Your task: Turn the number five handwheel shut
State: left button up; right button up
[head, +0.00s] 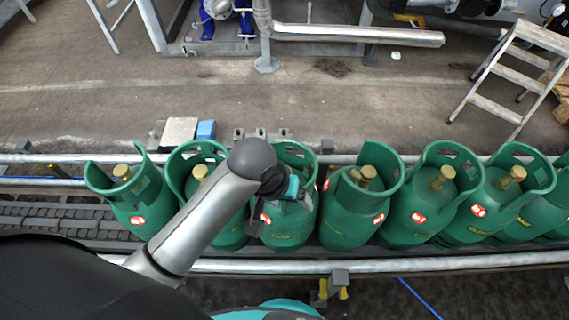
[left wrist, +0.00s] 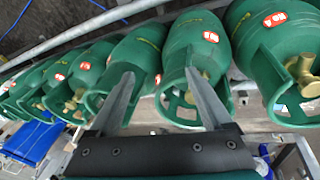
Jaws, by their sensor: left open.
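Green gas cylinders stand upright in a row, each with a collar around a brass valve and handwheel; the labels are too small to read surely, so I cannot tell which is number five. In the head view my left gripper (head: 285,190) is over the third cylinder from the left (head: 290,220), hiding its valve. Brass valves show on the fourth (head: 367,175) and fifth (head: 442,178) cylinders from the left. In the left wrist view my left gripper (left wrist: 157,76) is open and empty, pointing at the collars. A brass valve (left wrist: 305,75) shows at right. My right gripper is not in view.
The cylinders stand on a conveyor between metal rails (head: 450,262). The collars rise close around the valves, and neighbouring cylinders are close together. A step ladder (head: 510,75) stands at the back right. The floor behind the conveyor is mostly clear.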

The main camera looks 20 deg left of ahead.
pick_arm(q)
jog(key=w+n, duration=0.1)
jog(key=w, duration=0.1)
jog(key=w+r+n, duration=0.1)
jog(key=w, duration=0.1)
jog(key=w+r+n+g+y, duration=0.1)
jog(key=w, duration=0.2)
jog(key=shift+a+r, duration=0.1)
jog(key=shift+r, duration=0.15)
jog(key=w+a+r+n+g+y, duration=0.1)
jog(key=w+a+r+n+y, duration=0.1)
jog(key=w+a+r+n, duration=0.3)
jog(key=f+b, duration=0.1)
jog(key=f, duration=0.4)
jog(key=f+b, duration=0.1)
jog(key=f, duration=0.5)
jog(key=w+f+b, duration=0.1)
jog(key=f+b, duration=0.1)
jog(key=f, duration=0.3)
jog(key=shift+d+f, duration=0.1)
jog(key=shift+f, duration=0.15)
